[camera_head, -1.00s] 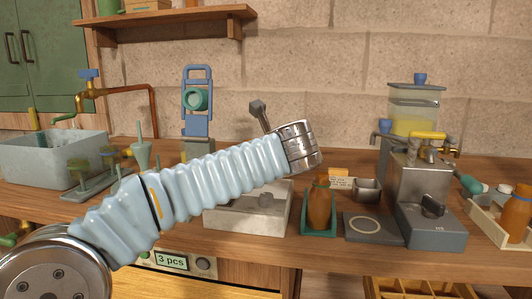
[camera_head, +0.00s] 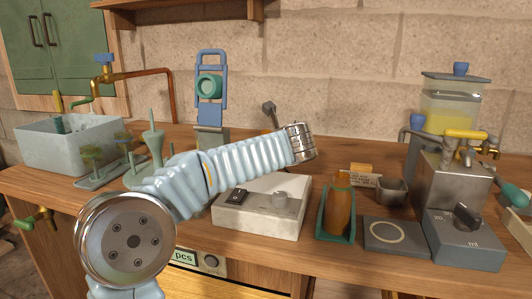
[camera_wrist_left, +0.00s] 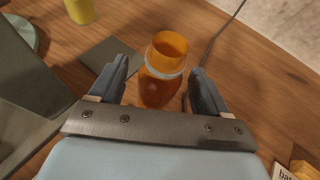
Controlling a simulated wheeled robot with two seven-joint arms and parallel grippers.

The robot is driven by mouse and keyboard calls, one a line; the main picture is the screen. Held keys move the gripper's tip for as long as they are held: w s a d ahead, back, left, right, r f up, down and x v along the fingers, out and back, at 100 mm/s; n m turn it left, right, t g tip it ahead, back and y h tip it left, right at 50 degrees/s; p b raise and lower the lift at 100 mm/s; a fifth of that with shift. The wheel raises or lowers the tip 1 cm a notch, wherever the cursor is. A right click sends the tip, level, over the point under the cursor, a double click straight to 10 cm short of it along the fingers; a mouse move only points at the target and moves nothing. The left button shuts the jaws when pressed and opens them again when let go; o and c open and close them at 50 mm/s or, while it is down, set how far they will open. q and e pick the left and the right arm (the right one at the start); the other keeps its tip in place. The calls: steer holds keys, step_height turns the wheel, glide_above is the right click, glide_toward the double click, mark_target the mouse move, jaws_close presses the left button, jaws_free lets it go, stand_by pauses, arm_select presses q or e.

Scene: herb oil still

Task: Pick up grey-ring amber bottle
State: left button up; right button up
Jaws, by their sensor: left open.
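The grey-ring amber bottle (camera_wrist_left: 158,88) stands on the wooden worktop in the left wrist view, with a pale grey ring around it below its orange upper part. My left gripper (camera_wrist_left: 160,66) is open, with one finger on each side of the bottle and a visible gap at both sides. In the head view my left arm reaches over the worktop from the left; its fingers are hidden beyond the metal wrist, and I cannot make out this bottle there. My right gripper is not in view.
A pale box with a switch and knob (camera_head: 262,212) sits below my arm. A dark pad (camera_head: 396,236), a metal cup (camera_head: 390,190) and a grey dispenser (camera_head: 462,240) stand at right. A thin cable (camera_wrist_left: 213,42) runs beside the bottle.

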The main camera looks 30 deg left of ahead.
arm_select(q)
steer(key=shift+x, duration=1.45)
steer(key=shift+s, duration=0.1)
steer(key=c, duration=1.1)
steer(key=shift+r, duration=0.15)
